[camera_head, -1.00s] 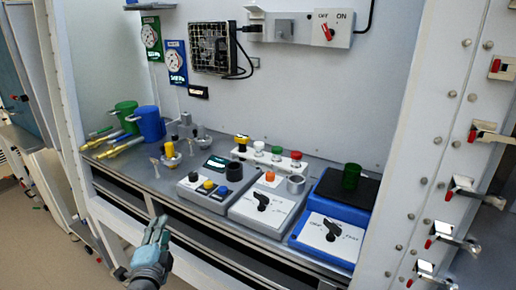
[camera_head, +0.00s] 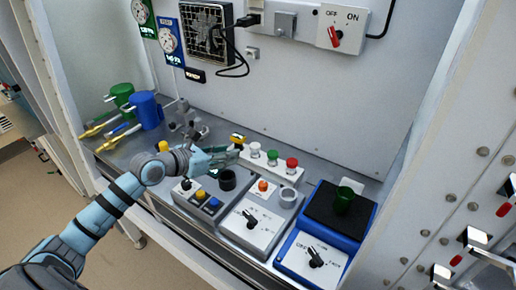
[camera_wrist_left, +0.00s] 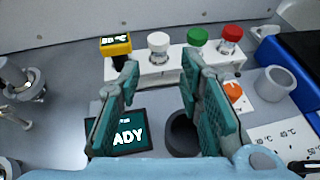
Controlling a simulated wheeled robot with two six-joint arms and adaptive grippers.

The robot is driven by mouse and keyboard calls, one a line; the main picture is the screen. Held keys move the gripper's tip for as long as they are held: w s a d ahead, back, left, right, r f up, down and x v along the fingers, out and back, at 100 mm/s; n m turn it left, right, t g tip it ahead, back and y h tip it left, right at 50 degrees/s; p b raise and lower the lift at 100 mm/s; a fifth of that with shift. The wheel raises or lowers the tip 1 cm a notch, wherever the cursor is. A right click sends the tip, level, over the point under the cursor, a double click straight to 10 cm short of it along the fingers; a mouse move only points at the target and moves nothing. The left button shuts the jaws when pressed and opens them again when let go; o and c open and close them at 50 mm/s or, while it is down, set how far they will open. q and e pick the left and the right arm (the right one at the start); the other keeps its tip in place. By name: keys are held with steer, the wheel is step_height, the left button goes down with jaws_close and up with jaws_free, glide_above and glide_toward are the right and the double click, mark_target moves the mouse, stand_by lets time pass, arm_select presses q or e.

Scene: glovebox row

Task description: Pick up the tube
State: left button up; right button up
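A white rack (camera_head: 275,165) holds a white-capped tube (camera_head: 255,149), a green-capped tube (camera_head: 272,156) and a red-capped tube (camera_head: 291,163). A yellow block with a small display (camera_head: 238,139) sits at its left end. My left gripper (camera_head: 238,152) is at the rack's left part, above the bench devices. In the left wrist view its two teal fingers (camera_wrist_left: 160,78) are open with nothing between them. The white-capped tube (camera_wrist_left: 158,45) shows beyond the gap between the fingertips. The tube bodies are mostly hidden in the rack. My right gripper is in neither view.
A dark round holder (camera_head: 227,180) and a button box (camera_head: 202,198) lie below the gripper. A grey cup (camera_head: 288,197) and a blue device with a green beaker (camera_head: 343,199) stand to the right.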

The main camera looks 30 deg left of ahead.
mark_target(252, 147)
arm_select(q)
steer(key=x, duration=1)
steer(key=shift+w+f+b, duration=0.15)
steer(key=shift+w+b, duration=0.25)
steer(key=c, duration=0.7)
